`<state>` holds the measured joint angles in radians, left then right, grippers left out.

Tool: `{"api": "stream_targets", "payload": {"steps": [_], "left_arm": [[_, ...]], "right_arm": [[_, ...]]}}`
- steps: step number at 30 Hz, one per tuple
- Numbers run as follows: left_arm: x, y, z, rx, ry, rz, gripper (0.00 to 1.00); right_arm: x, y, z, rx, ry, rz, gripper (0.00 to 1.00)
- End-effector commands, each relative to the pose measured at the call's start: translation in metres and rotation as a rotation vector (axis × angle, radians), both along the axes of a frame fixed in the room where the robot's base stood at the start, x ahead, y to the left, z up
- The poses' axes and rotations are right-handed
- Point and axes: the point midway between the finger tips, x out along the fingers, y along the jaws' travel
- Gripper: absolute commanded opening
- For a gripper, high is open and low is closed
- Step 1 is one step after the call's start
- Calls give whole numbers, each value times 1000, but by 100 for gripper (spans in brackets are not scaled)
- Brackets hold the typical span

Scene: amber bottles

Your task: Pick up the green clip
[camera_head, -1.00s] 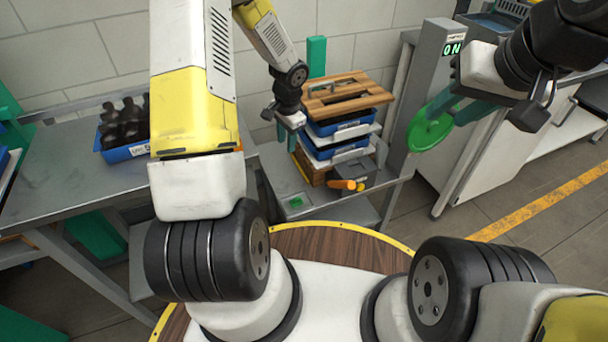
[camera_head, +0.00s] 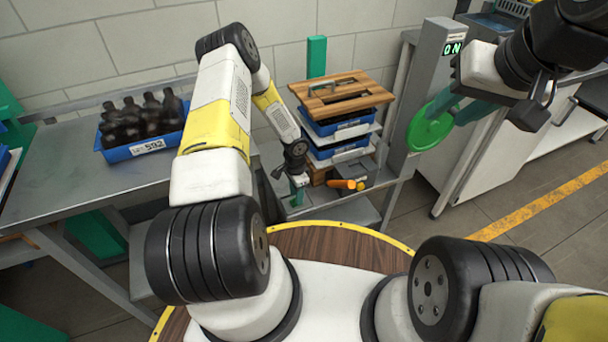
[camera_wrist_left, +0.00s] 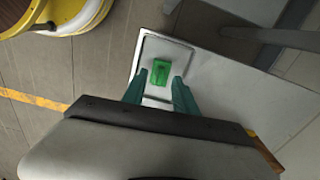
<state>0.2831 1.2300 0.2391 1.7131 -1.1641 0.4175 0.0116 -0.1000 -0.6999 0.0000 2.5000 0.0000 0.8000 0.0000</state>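The green clip (camera_wrist_left: 160,72) is a small bright green block. In the left wrist view it lies on a light metal surface within a dark-outlined square. My left gripper (camera_wrist_left: 161,82) is open and empty; its two teal fingers point at the clip from either side, with their tips close to its near edge. I cannot tell how high the tips are above it. In the head view my left gripper (camera_head: 298,190) is low over the metal cart, and the clip is mostly hidden by it.
A stack of blue trays (camera_head: 340,128) with a wooden top (camera_head: 340,90) stands just behind the left gripper. An orange-handled tool (camera_head: 345,184) lies to its right. A blue crate (camera_head: 148,147) of dark bottles sits on the left table (camera_head: 60,185).

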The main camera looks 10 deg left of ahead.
Motion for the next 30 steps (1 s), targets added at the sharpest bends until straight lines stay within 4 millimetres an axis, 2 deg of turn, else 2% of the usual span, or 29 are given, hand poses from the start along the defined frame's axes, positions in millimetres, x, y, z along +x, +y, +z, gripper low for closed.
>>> {"api": "stream_targets", "payload": {"steps": [4,11,16,30], "left_arm": [[0,0,-12,0,0,0,35],[0,0,-12,0,0,0,33],[0,0,-12,1,-1,0,0],[1,0,-9,1,-1,0,0]], "right_arm": [[0,0,0,0,0,0,36],[0,0,0,0,0,0,36],[0,0,0,0,0,0,36],[0,0,0,0,0,0,36]]}}
